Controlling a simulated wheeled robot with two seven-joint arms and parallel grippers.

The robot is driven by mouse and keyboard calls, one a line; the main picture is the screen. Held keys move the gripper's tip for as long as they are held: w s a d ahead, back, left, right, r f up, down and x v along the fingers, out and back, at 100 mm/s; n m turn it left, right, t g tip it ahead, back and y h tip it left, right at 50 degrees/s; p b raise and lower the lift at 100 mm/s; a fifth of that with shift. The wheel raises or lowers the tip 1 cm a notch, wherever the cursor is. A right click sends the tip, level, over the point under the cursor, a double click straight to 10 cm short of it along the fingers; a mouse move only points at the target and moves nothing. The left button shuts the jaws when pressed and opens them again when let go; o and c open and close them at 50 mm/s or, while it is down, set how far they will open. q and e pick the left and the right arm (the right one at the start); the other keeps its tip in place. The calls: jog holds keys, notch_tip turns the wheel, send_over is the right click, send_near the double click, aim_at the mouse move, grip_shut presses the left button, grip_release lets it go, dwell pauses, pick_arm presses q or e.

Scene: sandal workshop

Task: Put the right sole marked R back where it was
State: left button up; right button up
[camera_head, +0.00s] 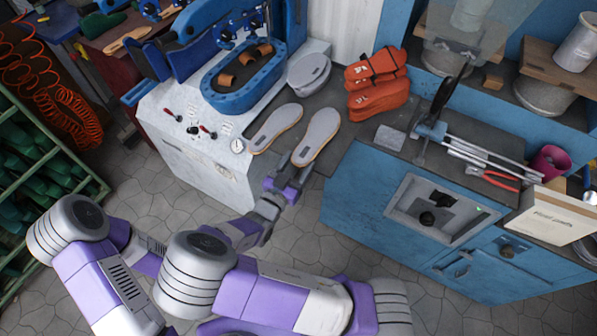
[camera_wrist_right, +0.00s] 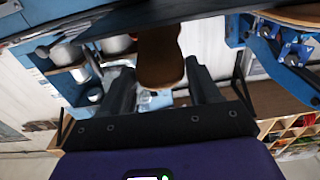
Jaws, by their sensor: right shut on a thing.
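Two grey-topped soles with tan edges show in the head view. The left one (camera_head: 275,128) lies at the edge of the white machine's top. The right one (camera_head: 317,134) is beside it, its heel end toward my right gripper (camera_head: 292,175). My right gripper is shut on this right sole at the heel. In the right wrist view, the sole's brown underside (camera_wrist_right: 160,58) shows between the fingers of the gripper (camera_wrist_right: 162,92). I cannot read an R mark on either sole. Whether the held sole touches the surface I cannot tell. My left gripper is out of view.
A grey sole-shaped piece (camera_head: 309,72) and strapped orange soles (camera_head: 376,85) are behind the pair. A blue-framed press (camera_head: 243,85) stands to the left. The blue bench (camera_head: 365,190) on the right carries a clamp with rods (camera_head: 431,129) and red pliers (camera_head: 500,179).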

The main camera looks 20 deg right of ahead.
notch_tip(320, 180, down, 4)
jog(key=shift+r+b, duration=0.1)
jog(key=shift+b, duration=0.55)
jog(key=o, duration=0.9)
jog(key=shift+o, duration=0.2)
